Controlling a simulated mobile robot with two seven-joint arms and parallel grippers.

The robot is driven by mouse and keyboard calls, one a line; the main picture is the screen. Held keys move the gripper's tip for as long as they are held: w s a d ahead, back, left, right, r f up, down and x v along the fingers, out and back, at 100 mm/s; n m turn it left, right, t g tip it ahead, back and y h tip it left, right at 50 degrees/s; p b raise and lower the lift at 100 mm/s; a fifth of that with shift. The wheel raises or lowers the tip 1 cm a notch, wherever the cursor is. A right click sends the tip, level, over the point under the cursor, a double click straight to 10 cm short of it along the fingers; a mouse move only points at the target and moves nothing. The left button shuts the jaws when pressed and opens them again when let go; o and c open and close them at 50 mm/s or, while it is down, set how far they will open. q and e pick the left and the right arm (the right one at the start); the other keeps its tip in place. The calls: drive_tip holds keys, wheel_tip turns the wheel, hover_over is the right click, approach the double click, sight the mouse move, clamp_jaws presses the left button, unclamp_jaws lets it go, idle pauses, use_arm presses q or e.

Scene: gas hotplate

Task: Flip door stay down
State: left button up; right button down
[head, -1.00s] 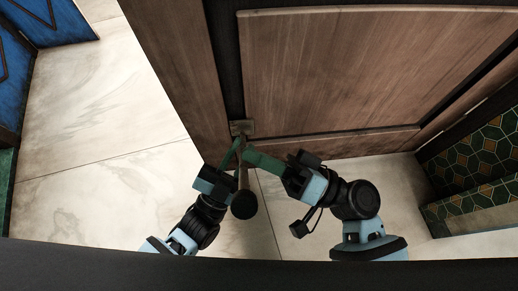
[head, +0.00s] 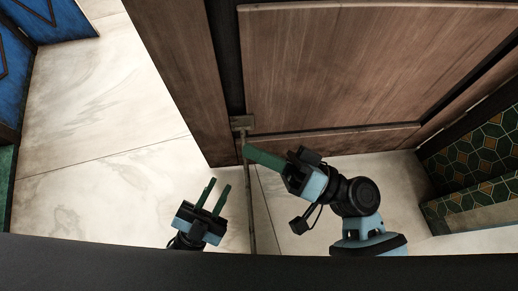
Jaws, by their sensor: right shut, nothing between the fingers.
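The door stay's bracket (head: 242,123) is fixed low on the brown wooden door's near left corner. A thin brownish rod (head: 250,205) runs from below the bracket toward the bottom of the head view. No round dark end shows on it, and its lower end is not clear to see. My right gripper (head: 248,150) is shut and empty, its green fingertips at the rod's upper part just below the bracket; I cannot tell if they touch. My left gripper (head: 220,184) is open and empty, left of the rod and apart from it, fingers pointing up the picture.
The wooden door (head: 370,70) fills the upper right. A green patterned tiled wall (head: 490,150) is at the right. Blue cabinet panels (head: 50,20) are at the upper left. The pale tiled floor (head: 100,120) on the left is clear.

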use_arm(q)
drive_tip(key=shift+s+a+f, duration=0.3)
drive_tip(key=shift+s+f, duration=0.05)
drive_tip(key=shift+s, duration=0.2)
drive_tip(key=s+a+f+n+g+y, duration=0.3)
drive_tip(key=s+a+f+y, duration=0.15)
drive_tip(key=s, duration=0.25)
drive_tip(key=s+a+f+n+g+y, duration=0.3)
drive_tip(key=s+a+y, duration=0.2)
drive_tip(key=s+a, duration=0.15)
drive_tip(key=s+f+n+g, duration=0.1)
drive_tip(key=s+f+g, duration=0.2)
drive_tip(key=s, duration=0.6)
drive_tip(key=s+f+n+g+y+b, duration=0.1)
drive_tip(key=s+f+g, duration=0.1)
drive_tip(key=s+g, duration=0.5)
drive_tip(key=shift+s+f+n+g, duration=0.3)
drive_tip(key=shift+s+f+g, duration=0.1)
drive_tip(key=shift+s, duration=0.8)
